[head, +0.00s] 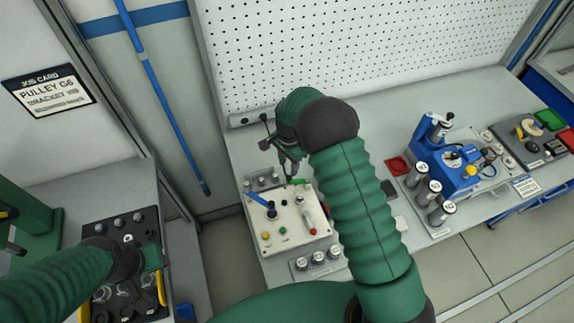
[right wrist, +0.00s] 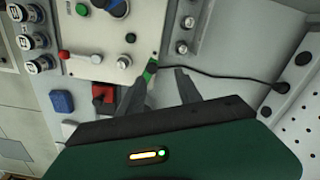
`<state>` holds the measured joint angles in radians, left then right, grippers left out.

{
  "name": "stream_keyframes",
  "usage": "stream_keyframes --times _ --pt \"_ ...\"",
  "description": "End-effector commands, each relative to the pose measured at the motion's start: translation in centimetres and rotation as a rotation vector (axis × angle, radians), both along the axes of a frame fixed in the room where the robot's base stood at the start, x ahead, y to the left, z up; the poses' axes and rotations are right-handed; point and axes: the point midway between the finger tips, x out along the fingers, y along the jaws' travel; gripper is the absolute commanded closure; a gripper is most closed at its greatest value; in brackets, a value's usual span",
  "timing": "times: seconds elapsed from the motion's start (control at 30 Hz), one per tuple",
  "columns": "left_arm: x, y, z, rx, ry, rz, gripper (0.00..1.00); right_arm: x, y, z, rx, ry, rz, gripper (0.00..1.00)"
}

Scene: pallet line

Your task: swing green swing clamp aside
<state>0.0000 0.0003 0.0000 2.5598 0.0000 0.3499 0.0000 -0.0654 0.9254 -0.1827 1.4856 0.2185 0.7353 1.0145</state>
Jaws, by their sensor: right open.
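The green swing clamp (head: 298,182) is a small green bar at the back edge of a white fixture plate (head: 265,243). In the right wrist view, the green clamp (right wrist: 150,72) lies by the left fingertip, partly hidden by it; I cannot tell whether they touch. My right gripper (head: 289,170) points down at the back of the plate. In the right wrist view, its fingers (right wrist: 164,78) are apart with nothing held between them. My left gripper (head: 150,258) is over a dark tray at the lower left, and its fingers are not clear.
The plate carries a blue lever (head: 257,197), a red-handled part (head: 312,231) and several knobs. A dark cable (right wrist: 230,75) runs beside the right fingertips. A blue fixture (head: 450,165) and several silver cylinders stand to the right. A perforated wall (head: 340,50) bounds the bench behind.

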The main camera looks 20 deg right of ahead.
Motion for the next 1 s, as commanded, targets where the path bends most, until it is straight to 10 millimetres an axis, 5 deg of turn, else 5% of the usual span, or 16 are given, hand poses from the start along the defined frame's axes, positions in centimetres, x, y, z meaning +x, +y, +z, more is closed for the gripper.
stream_keyframes --times 1.0 --pt "0.0 0.0 6.6 0.000 0.000 0.000 0.64 0.3 -0.1 9.1 -0.001 -0.005 0.001 0.59"
